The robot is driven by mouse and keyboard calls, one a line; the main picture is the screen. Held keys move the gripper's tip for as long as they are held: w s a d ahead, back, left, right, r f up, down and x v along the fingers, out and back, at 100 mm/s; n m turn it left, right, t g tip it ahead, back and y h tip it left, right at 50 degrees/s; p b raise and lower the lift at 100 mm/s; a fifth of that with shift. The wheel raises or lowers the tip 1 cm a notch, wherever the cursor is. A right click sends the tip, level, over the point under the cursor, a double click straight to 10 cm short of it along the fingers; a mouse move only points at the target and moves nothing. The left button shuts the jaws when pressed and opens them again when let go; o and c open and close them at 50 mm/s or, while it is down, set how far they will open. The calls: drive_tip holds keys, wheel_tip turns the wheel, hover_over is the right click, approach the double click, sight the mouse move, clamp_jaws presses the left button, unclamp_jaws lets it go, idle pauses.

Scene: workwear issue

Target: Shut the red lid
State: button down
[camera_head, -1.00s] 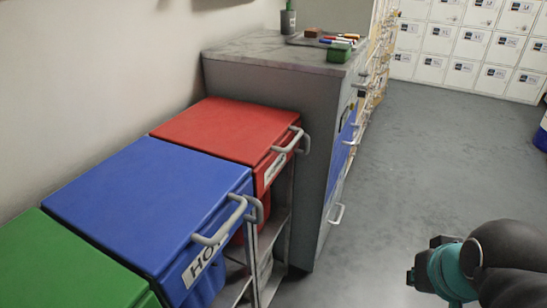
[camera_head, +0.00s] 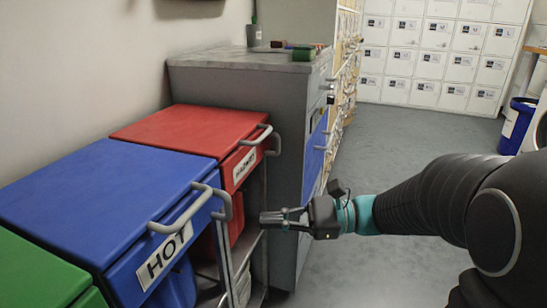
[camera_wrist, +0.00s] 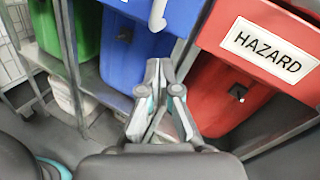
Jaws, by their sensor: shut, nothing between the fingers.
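The red lid (camera_head: 190,128) lies flat on top of the red bin at the back of the row, with a grey handle (camera_head: 256,136) at its front edge. The white HAZARD label (camera_head: 245,166) is on the red front below the handle. The label (camera_wrist: 268,48) and the red bin (camera_wrist: 228,92) also show at the right in the wrist view. My gripper (camera_head: 268,218) is shut and empty, in front of the red bin and below the handle. In the wrist view my gripper (camera_wrist: 159,75) points between the blue and red bins, apart from the handle.
A blue lid (camera_head: 110,190) marked HOT and a green lid (camera_head: 35,275) are nearer along the wall. A grey cabinet (camera_head: 235,85) stands beyond the red lid. Metal frame posts stand between the bins.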

drive_tip(key=w+d+f+m+t+y+b, duration=0.25)
drive_tip(key=w+d+m+t+y, duration=0.35)
drive_tip(key=w+d+m+t, duration=0.45)
drive_tip(key=w+a+r+n+g, duration=0.1)
drive_tip(key=w+a+r, duration=0.4)
drive_tip(key=a+r, duration=0.5)
drive_tip(key=shift+a+n+g+b, duration=0.2)
drive_tip(key=shift+n+g+b, duration=0.2)
drive_tip(key=shift+n, duration=0.25)
drive_tip(key=shift+r, duration=0.15)
